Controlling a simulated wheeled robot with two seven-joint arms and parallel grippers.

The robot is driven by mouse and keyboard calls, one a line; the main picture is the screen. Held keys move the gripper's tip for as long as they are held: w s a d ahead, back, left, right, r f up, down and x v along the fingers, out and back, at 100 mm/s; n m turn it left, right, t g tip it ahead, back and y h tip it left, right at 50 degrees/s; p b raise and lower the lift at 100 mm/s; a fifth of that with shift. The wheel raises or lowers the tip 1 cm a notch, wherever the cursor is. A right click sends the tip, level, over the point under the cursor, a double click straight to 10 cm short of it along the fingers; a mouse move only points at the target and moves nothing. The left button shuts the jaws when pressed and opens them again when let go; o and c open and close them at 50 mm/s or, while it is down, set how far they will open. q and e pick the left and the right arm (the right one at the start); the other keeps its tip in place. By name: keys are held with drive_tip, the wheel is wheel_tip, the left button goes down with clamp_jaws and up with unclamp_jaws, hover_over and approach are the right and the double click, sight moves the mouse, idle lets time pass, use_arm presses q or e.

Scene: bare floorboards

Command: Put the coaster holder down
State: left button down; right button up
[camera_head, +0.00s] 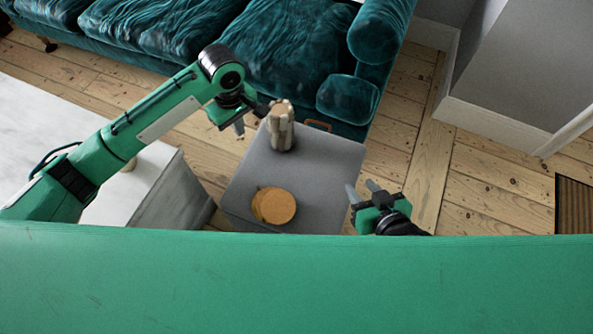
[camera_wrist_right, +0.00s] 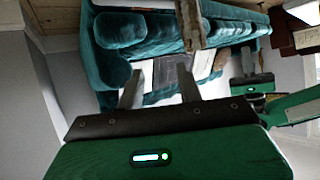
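The beige coaster holder (camera_head: 281,128) stands upright near the back of a small grey table (camera_head: 325,170) in the head view. A wooden upright thing (camera_wrist_right: 190,28) at the top of the right wrist view looks like the same holder. My left gripper (camera_head: 251,118) is just left of the holder, with its fingers apart and nothing seen between them. It also shows at the right of the wrist view (camera_wrist_right: 252,62). My right gripper (camera_head: 364,191) is open and empty at the table's right edge. Its fingers show in the wrist view (camera_wrist_right: 160,85).
Round orange-brown coasters (camera_head: 274,206) lie overlapping near the table's front. A teal sofa (camera_head: 270,55) stands behind the table. A white marble-like block (camera_head: 160,185) is at the left. Bare floorboards (camera_head: 470,190) are clear at the right.

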drive_tip(key=a+r+t+y, duration=0.2)
drive_tip(key=a+r+t, duration=0.2)
drive_tip(key=r, duration=0.3)
drive_tip(key=shift+w+a+r+m+t+y, duration=0.2)
drive_tip(key=shift+w+m+t+y, duration=0.1)
drive_tip(key=shift+t, duration=0.4)
drive_tip(key=shift+f, duration=0.1)
